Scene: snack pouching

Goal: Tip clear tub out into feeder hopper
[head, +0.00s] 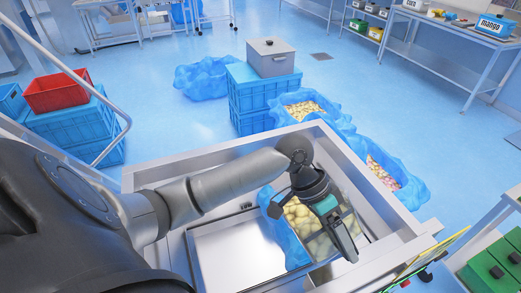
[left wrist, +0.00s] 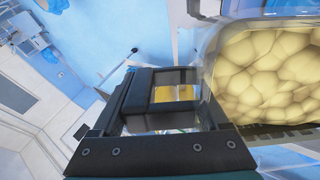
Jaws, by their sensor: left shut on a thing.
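My left gripper (head: 341,236) reaches in from the left over the steel feeder hopper (head: 237,250). It is shut on the clear tub (head: 362,217), which is see-through and hard to outline in the head view. In the left wrist view the tub (left wrist: 265,75) is beside the gripper fingers (left wrist: 165,95), packed with pale yellow rounded pieces. Yellow pieces (head: 300,216) also show by the gripper in the head view, with blue film (head: 284,235) beside them. The arm and gripper hide part of the hopper. My right gripper is not in view.
Blue-lined containers of snacks (head: 303,108) stand on the floor beyond the hopper. Stacked blue crates (head: 249,98) carry a grey lidded box (head: 270,57). A red crate (head: 56,91) sits on blue crates at left. Green bins (head: 491,268) are at lower right. Open floor lies beyond.

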